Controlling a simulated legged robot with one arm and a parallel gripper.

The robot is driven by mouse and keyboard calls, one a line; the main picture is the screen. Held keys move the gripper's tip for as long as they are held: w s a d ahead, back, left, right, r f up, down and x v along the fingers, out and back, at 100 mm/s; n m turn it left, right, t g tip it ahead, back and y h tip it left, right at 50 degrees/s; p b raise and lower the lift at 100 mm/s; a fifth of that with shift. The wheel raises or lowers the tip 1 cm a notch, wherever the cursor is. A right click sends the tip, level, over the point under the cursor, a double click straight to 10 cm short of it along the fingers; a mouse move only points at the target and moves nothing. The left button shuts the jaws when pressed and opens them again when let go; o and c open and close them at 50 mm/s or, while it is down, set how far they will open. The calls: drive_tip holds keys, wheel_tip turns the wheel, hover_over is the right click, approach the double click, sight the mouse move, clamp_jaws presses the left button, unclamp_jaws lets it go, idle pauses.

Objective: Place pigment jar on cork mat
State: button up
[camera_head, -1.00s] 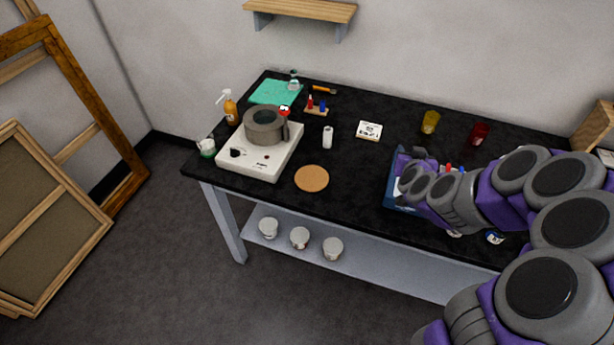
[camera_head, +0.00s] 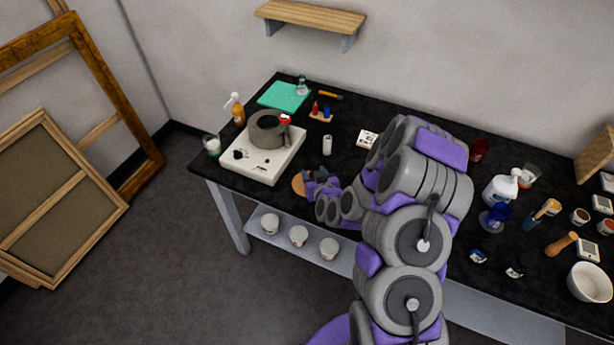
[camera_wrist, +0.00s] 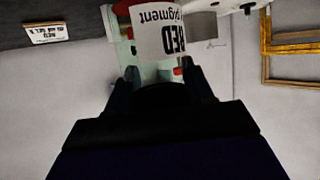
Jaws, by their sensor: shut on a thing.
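The cork mat (camera_head: 298,184) lies on the black table near its front edge. It is partly covered by my arm in the head view. My gripper (camera_head: 318,182) is over or beside the right part of the mat; its height above it is hard to judge. In the wrist view, my gripper (camera_wrist: 163,82) is shut on the pigment jar (camera_wrist: 165,35), whose white label reads "RED pigment" upside down. The jar is pale with red showing at the label's edges. In the head view I cannot make out the jar.
A white hotplate (camera_head: 262,163) with a grey pot (camera_head: 267,130) stands left of the mat. A small white cylinder (camera_head: 327,146) stands behind it. A card (camera_head: 367,138) lies further right. Bottles, cups and a bowl (camera_head: 589,283) fill the table's right end.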

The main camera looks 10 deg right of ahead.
drive_tip(key=shift+n+y, duration=0.4)
drive_tip(key=shift+y, duration=0.1)
drive_tip(key=s+f, duration=0.1)
drive_tip(key=s+a+f+p, duration=0.1)
drive_tip(key=a+f+p, duration=0.1)
drive_tip(key=shift+s+f, duration=0.4)
drive_tip(key=shift+w+d+f+b, duration=0.15)
drive_tip(key=shift+f+b, duration=0.05)
drive_tip(key=shift+b, duration=0.4)
drive_tip(key=w+b, duration=0.1)
drive_tip(key=b, duration=0.4)
drive_tip(key=shift+w+f+b, duration=0.1)
drive_tip(key=shift+w+b, duration=0.15)
drive_tip(key=shift+b, duration=0.15)
drive_tip(key=shift+w+b, duration=0.2)
drive_tip(key=shift+b, duration=0.95)
drive_tip(key=shift+w+b, duration=0.1)
drive_tip(key=shift+b, duration=1.1)
